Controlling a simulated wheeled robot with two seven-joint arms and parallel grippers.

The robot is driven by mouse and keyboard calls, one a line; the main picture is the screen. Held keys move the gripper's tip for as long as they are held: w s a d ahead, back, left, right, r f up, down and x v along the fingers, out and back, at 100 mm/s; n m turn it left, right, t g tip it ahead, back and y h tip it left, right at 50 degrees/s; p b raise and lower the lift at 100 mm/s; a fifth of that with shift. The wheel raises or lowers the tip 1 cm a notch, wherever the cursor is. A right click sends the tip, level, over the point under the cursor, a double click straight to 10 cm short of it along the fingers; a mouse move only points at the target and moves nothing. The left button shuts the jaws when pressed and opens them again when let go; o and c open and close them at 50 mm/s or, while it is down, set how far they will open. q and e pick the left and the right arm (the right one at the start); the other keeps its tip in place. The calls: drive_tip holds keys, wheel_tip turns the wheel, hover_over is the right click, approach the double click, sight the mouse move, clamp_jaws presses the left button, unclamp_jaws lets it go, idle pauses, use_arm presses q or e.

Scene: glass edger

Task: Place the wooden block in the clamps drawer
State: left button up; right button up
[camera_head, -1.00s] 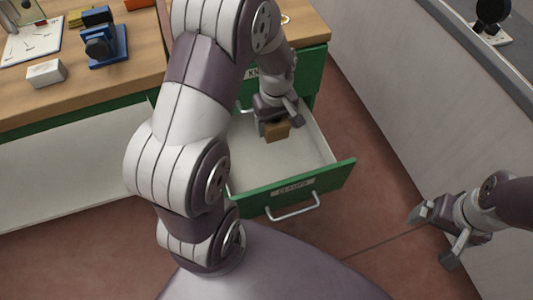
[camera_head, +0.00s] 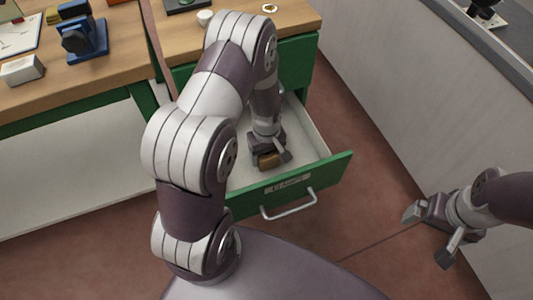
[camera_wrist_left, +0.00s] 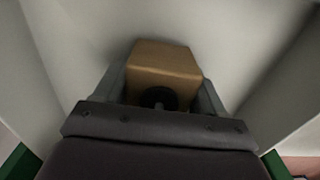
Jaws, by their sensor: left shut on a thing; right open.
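The wooden block (camera_head: 270,160) is a small brown cuboid. My left gripper (camera_head: 268,155) is shut on it, down inside the open clamps drawer (camera_head: 310,176). The drawer has a green front with a "CLAMPS" label and a pale inside. In the left wrist view the block (camera_wrist_left: 163,62) sits between the two fingers (camera_wrist_left: 160,92), with pale drawer walls around it. I cannot tell whether the block touches the drawer floor. My right gripper (camera_head: 428,232) is open and empty, over the floor at the right.
A wooden workbench (camera_head: 110,65) stands at the left and back, with a blue tool (camera_head: 82,35) and a white block (camera_head: 22,70) on it. A grey wall panel (camera_head: 400,90) runs along the right. Reddish floor lies between the drawer and the panel.

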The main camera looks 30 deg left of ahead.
use_arm(q)
drive_tip(key=shift+f, duration=0.2)
drive_tip(key=o, duration=1.1)
drive_tip(key=shift+o, duration=0.2)
wheel_tip(320, 180, up, 13)
drive_tip(key=p, duration=0.4)
drive_tip(key=s+d+r+m+t, duration=0.1)
drive_tip(key=s+d+r+m, duration=0.4)
drive_tip(key=s+r+m, duration=0.4)
drive_tip(key=shift+d+m, duration=0.15)
drive_tip(key=shift+m, duration=0.55)
